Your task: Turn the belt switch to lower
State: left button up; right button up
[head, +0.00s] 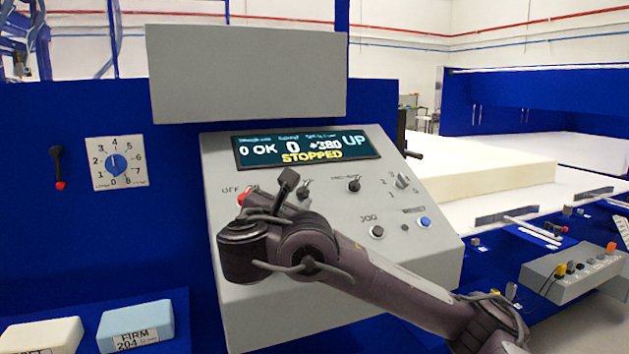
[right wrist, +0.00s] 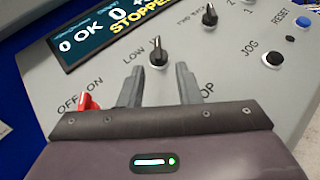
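A black knob (right wrist: 157,52) with a white pointer line sits on the sloped grey control panel in the right wrist view. Lettering beginning "LOW" is beside it, and another label ending "OP" is partly hidden by a finger. In the head view this knob (head: 305,188) shows just right of my right gripper. My right gripper (right wrist: 160,82) is open and empty, its two fingers apart. The knob lies beyond and between the fingertips, seemingly untouched. In the head view my right gripper (head: 288,184) is over the panel's left part. My left gripper is not in view.
A red OFF/ON switch (right wrist: 88,101) is close to the left finger. Another black knob (head: 354,185), a JOG button (head: 377,232) and a blue RESET button (head: 425,222) are on the right. The display (head: 306,150) reads "STOPPED" and "UP". Foam blocks (head: 136,322) lie lower left.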

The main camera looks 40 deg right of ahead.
aim_at(304, 187)
jog(key=shift+w+d+r, duration=0.35)
jog(key=shift+d+r, duration=0.05)
jog(key=shift+d, duration=0.1)
jog(key=shift+x, duration=3.2)
jog(key=shift+r, duration=0.15)
jog(key=shift+c, duration=0.3)
grip_shut()
